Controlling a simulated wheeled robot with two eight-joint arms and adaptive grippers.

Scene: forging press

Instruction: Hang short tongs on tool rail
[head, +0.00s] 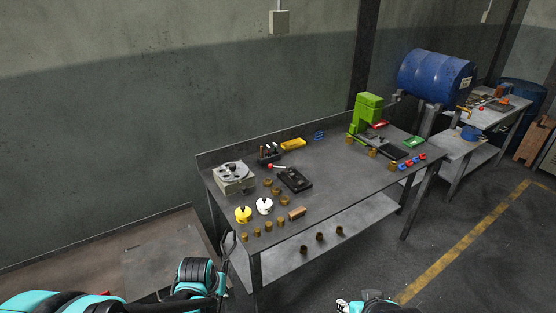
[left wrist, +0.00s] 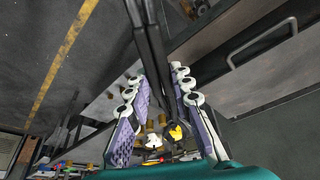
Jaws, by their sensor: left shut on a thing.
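My left gripper (head: 222,278) is at the bottom of the head view, just off the workbench's near left corner. In the left wrist view the left gripper (left wrist: 165,105) is shut on the short tongs. The tongs (left wrist: 150,40) are two long dark bars running between the fingers and out of the top of the picture. They also show in the head view as a thin dark loop (head: 229,243) standing roughly upright. My right gripper (head: 343,306) is only partly visible at the bottom edge. I cannot make out the tool rail for certain in either view.
A bar handle (left wrist: 262,45) on a grey panel shows in the left wrist view.

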